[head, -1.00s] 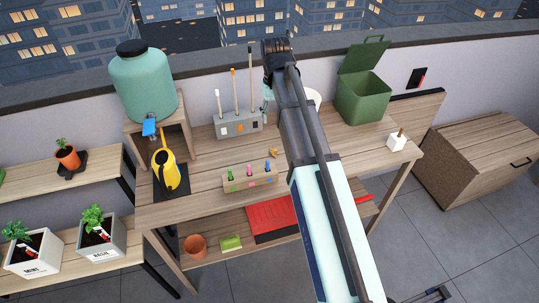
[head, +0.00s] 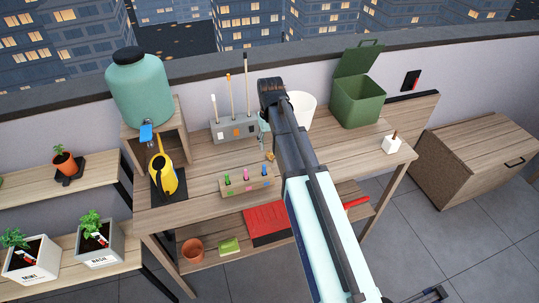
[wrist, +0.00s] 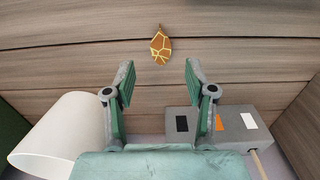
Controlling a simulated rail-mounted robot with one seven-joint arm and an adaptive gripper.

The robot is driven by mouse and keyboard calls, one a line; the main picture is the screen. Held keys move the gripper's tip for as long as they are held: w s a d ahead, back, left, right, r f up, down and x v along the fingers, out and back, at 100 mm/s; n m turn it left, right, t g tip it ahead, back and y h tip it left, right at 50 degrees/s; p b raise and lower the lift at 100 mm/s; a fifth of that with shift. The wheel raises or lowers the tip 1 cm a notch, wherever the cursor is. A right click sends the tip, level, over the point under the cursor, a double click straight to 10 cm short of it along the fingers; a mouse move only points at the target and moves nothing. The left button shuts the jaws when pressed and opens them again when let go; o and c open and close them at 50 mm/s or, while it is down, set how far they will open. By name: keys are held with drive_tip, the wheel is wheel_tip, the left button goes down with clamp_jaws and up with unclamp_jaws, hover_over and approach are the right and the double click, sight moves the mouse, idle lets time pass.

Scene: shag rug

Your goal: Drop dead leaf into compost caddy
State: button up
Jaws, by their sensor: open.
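The dead leaf (wrist: 160,45), orange-brown with pale veins, lies flat on the wooden bench top. In the head view it shows as a small brown spot (head: 270,156) beside my arm. The compost caddy (head: 358,98) is a green bin with its lid raised, standing at the back right of the bench. My gripper (wrist: 158,80) is open and empty, its two green-padded fingers spread apart. In the wrist view the leaf lies just beyond the fingertips, centred between them. In the head view my gripper (head: 265,140) is mostly hidden behind my arm.
A white pot (wrist: 62,135) and a grey block with tall sticks (head: 233,128) stand close on either side of my gripper. A holder with coloured markers (head: 247,186) is in front. A small white block (head: 391,145) sits at right.

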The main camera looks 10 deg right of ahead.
sight(269, 154)
drive_tip(key=shift+w+a+f+p, duration=0.15)
drive_tip(key=shift+f+p, duration=0.6)
drive_tip(key=shift+f, duration=1.95)
drive_tip(key=c, duration=0.8)
drive_tip(key=shift+w+r, duration=0.1)
drive_tip(key=shift+r, duration=0.05)
